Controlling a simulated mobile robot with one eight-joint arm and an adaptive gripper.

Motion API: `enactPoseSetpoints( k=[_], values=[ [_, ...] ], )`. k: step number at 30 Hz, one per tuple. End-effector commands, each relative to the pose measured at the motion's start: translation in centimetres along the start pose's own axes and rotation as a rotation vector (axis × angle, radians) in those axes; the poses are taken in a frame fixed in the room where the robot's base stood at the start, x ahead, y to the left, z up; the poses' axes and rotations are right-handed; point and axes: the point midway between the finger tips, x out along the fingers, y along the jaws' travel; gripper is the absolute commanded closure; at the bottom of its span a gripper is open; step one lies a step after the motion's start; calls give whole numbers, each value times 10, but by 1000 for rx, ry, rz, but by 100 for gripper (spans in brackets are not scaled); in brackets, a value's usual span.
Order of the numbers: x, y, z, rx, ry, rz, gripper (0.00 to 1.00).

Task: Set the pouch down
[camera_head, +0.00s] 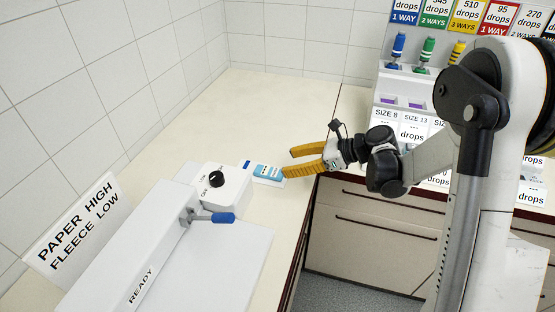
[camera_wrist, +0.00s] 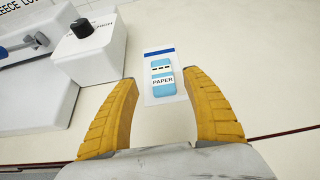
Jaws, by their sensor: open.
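The pouch (camera_wrist: 163,84) is a flat white packet with a dark blue band at one end and a light blue panel labelled PAPER. It lies on the cream counter, and in the head view the pouch (camera_head: 268,172) is beside the white machine's knob box. My gripper (camera_head: 290,162) has two yellow fingers spread apart. In the wrist view my gripper (camera_wrist: 160,82) is open, with the pouch lying beyond and between the fingertips. I see no finger closed on it. In the head view a finger covers part of the pouch's near end.
A white sealing machine (camera_head: 170,262) marked READY stands left of the pouch, with a knob box (camera_head: 218,187) and a blue-handled lever (camera_head: 222,217). A sign (camera_head: 78,228) reads PAPER HIGH FLEECE LOW. Labelled dispensers (camera_head: 412,125) stand at right. The counter (camera_head: 260,110) behind the pouch is clear.

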Motion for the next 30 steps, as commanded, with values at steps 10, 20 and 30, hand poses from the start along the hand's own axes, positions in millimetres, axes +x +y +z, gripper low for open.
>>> enactPoseSetpoints(
  k=[10, 20, 30],
  values=[
    [-16, 6, 7, -68, 37, -12, 43],
    [-87, 74, 35, -787, 428, -27, 43],
    [-181, 161, 12, -1656, 891, 231, 43]
  ],
)
